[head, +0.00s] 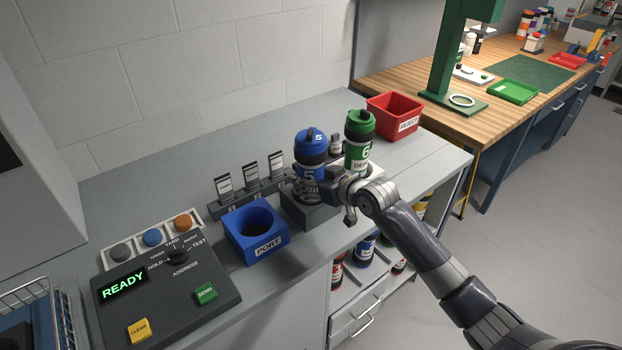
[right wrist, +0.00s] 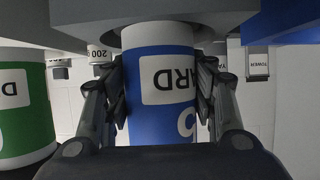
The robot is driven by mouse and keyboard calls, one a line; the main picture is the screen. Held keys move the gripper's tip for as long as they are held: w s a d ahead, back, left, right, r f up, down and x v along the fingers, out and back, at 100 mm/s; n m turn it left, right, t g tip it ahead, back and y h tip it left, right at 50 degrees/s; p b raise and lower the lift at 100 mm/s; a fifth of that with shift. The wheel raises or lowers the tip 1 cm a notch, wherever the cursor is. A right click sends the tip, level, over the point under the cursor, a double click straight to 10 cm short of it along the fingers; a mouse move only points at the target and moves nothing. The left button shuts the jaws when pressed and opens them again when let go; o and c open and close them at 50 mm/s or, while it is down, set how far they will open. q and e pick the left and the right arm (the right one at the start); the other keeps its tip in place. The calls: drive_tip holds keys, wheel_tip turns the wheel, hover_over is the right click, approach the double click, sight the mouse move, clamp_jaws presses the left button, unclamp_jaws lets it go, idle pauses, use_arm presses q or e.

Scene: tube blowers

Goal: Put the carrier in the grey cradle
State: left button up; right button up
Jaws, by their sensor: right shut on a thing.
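The blue carrier (head: 311,158), marked 5, stands upright in my right gripper (head: 318,183). The gripper's fingers close on it from the right. In the right wrist view the blue carrier (right wrist: 160,88) sits between both fingers, its label upside down. The grey cradle (head: 298,214), a dark block, is directly below the carrier. The carrier's dark lower end is at the cradle's top; I cannot tell whether it is seated or just above. My left gripper is not in view.
A green carrier (head: 358,140), marked 6, stands close behind and right of my gripper. The blue port (head: 257,245) is left of the cradle. A control panel (head: 170,285) lies front left. A red reject bin (head: 394,113) stands at the back right.

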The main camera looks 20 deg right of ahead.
drive_tip(key=o, duration=1.2)
drive_tip(key=shift+r, duration=0.15)
drive_tip(key=b+v, duration=0.1)
drive_tip(key=v, duration=1.1)
